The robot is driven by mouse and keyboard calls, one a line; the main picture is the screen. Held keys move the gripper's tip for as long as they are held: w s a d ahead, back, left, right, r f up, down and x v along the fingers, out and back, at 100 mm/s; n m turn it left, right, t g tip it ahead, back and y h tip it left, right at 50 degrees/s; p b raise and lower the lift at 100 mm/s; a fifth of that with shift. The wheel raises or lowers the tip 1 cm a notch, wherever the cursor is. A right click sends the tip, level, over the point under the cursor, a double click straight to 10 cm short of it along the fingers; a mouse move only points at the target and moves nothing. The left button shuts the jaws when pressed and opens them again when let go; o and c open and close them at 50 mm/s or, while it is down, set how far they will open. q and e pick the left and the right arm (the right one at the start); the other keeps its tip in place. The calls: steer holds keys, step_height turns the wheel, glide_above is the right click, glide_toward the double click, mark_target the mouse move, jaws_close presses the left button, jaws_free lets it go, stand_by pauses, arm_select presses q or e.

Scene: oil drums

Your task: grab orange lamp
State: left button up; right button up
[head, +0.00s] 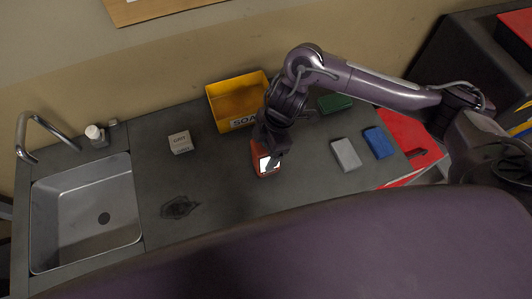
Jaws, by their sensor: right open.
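The orange lamp (264,167) lies on the dark grey counter near the middle of the head view. It is a small orange-red block with a bright white face. My right arm comes in from the right, and my right gripper (268,151) points down at the lamp. The gripper is open and covers part of the lamp's upper side. The picture does not show clearly whether the fingers touch it or sit around it. My left gripper does not show.
A yellow bin (225,103) stands behind the gripper. Green (334,103), grey (346,154) and blue (379,142) blocks lie to the right. A sink (85,215) with a faucet (40,125) is at the left.

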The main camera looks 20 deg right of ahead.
steer(key=shift+s+f, duration=0.1)
steer(key=shift+f, duration=0.05)
steer(key=c, duration=1.3)
